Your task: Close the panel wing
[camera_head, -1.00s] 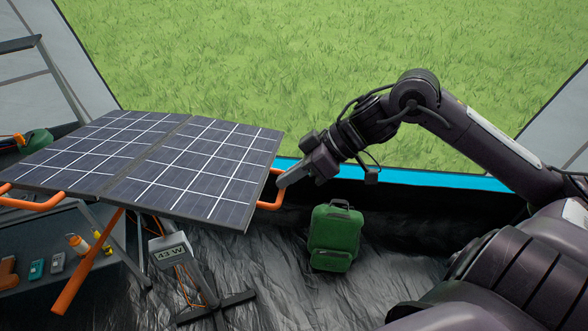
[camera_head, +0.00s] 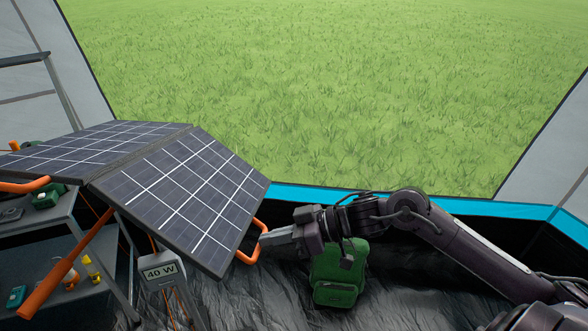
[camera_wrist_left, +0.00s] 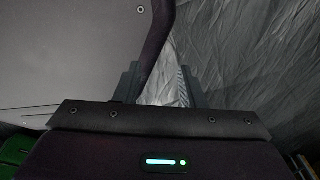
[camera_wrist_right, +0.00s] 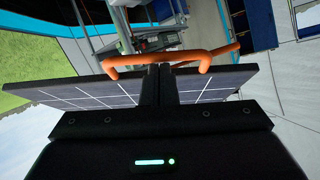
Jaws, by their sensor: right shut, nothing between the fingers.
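The solar panel has two wings. The right panel wing (camera_head: 185,195) slopes down to the right from the middle hinge, and the left wing (camera_head: 85,150) lies flatter. An orange handle (camera_head: 250,252) sticks out from the right wing's outer edge. My right gripper (camera_head: 264,241) is shut and empty, its fingertips at this handle; contact is unclear. In the right wrist view the fingers (camera_wrist_right: 168,84) stand in front of the orange handle (camera_wrist_right: 157,58) and the panel edge. My left gripper (camera_wrist_left: 158,82) is open and empty in its wrist view and outside the head view.
A stand with a "40 W" display (camera_head: 160,271) is under the panel. A green backpack (camera_head: 340,275) stands on the dark floor behind my right forearm. A grey shelf (camera_head: 60,235) with small items is at the left. Grass lies beyond the tent opening.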

